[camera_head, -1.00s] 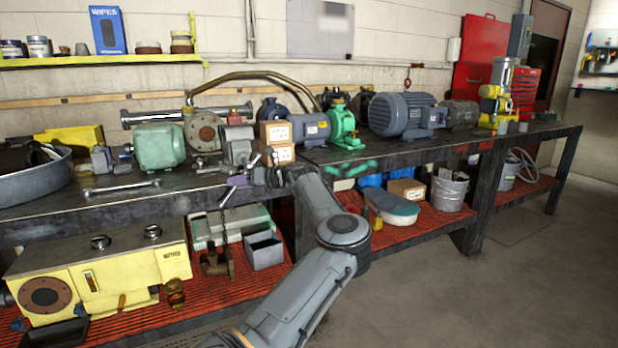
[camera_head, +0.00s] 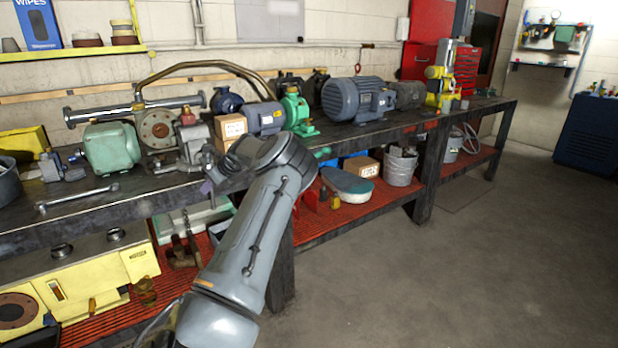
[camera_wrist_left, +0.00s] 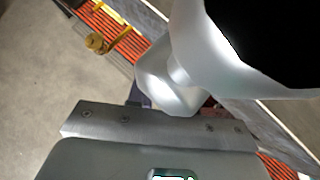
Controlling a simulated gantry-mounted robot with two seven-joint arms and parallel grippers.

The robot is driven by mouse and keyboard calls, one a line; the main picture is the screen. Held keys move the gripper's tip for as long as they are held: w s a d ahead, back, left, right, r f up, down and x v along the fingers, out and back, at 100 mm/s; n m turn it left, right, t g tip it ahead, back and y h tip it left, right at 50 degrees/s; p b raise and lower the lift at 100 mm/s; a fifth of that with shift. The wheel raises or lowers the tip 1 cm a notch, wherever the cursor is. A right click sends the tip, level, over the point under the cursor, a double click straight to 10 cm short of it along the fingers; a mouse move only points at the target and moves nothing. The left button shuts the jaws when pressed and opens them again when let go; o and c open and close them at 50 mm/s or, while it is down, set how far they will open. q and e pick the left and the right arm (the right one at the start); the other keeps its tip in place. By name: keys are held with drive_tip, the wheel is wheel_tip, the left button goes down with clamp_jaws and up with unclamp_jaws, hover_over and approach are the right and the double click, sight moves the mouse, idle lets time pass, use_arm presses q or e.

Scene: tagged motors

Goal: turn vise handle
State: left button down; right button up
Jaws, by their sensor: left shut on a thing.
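The grey vise (camera_head: 194,148) stands near the front edge of the upper bench, left of the cardboard boxes, in the head view. Its handle is mostly hidden behind my left arm. My left gripper (camera_head: 209,184) is at the bench's front edge just below the vise, shut on the vise handle; the arm covers most of the fingers, so the grip itself shows poorly. In the left wrist view a grey metal bar and a shiny pale grey part fill the middle, and the fingertips cannot be made out. My right gripper is not in view.
Stacked boxes (camera_head: 230,128), a green motor (camera_head: 111,148) and a blue motor (camera_head: 266,117) crowd the bench around the vise. A wrench (camera_head: 77,197) lies at the front left. A yellow unit (camera_head: 80,280) sits on the red lower shelf. The floor at right is clear.

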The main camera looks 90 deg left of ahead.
use_arm(q)
drive_tip(key=shift+w+a, duration=0.25)
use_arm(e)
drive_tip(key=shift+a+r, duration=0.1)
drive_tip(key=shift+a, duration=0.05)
use_arm(q)
drive_tip(key=c, duration=1.4)
unclamp_jaws()
drive_tip(key=shift+o, duration=1.4)
drive_tip(key=shift+a+r, duration=0.15)
drive_tip(key=shift+r, duration=0.15)
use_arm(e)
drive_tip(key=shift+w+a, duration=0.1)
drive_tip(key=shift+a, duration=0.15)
use_arm(q)
drive_tip(key=p+v, duration=0.3)
drive_tip(key=v, duration=0.7)
drive_tip(key=shift+w+d, duration=0.15)
drive_tip(key=shift+d, duration=0.2)
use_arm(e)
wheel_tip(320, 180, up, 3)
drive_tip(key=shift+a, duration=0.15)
